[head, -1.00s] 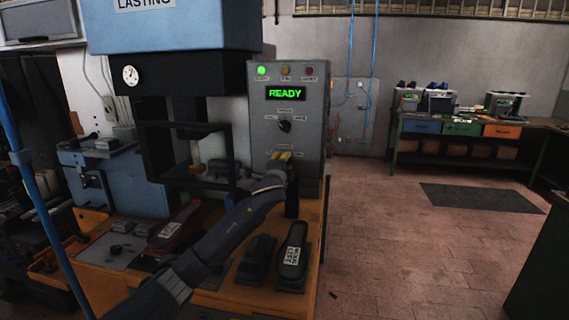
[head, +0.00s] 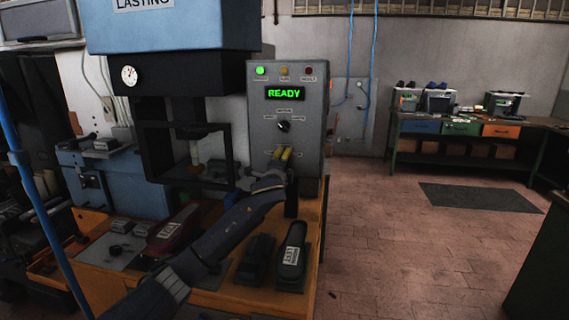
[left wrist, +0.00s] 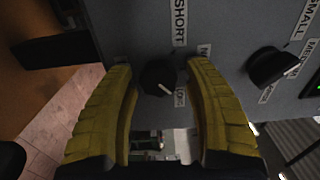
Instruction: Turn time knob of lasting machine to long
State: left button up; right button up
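The time knob (left wrist: 158,77) is a round black dial on the grey panel of the lasting machine (head: 190,30). In the left wrist view its white mark points down and right, towards a small label (left wrist: 180,97) that seems to read LONG. The SHORT label (left wrist: 180,22) is above the knob, and a label starting with N is partly hidden by a finger. My left gripper (head: 284,154) is open, its yellow fingers on either side of the knob with small gaps showing. In the head view the fingers hide this knob. My right gripper is not in view.
A second black knob (head: 284,126), with SMALL among its labels, sits above the left gripper. The display (head: 285,93) reads READY and a green lamp (head: 260,71) is lit. Shoe forms, one a black form (head: 291,255), stand on the orange bench below. Open floor lies to the right.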

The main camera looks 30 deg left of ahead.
pick_arm(q)
jog(key=shift+o, duration=0.3)
jog(key=shift+s, duration=0.15)
jog(key=v, duration=1.1)
jog(key=shift+s+d, duration=0.15)
jog(key=shift+s, duration=0.2)
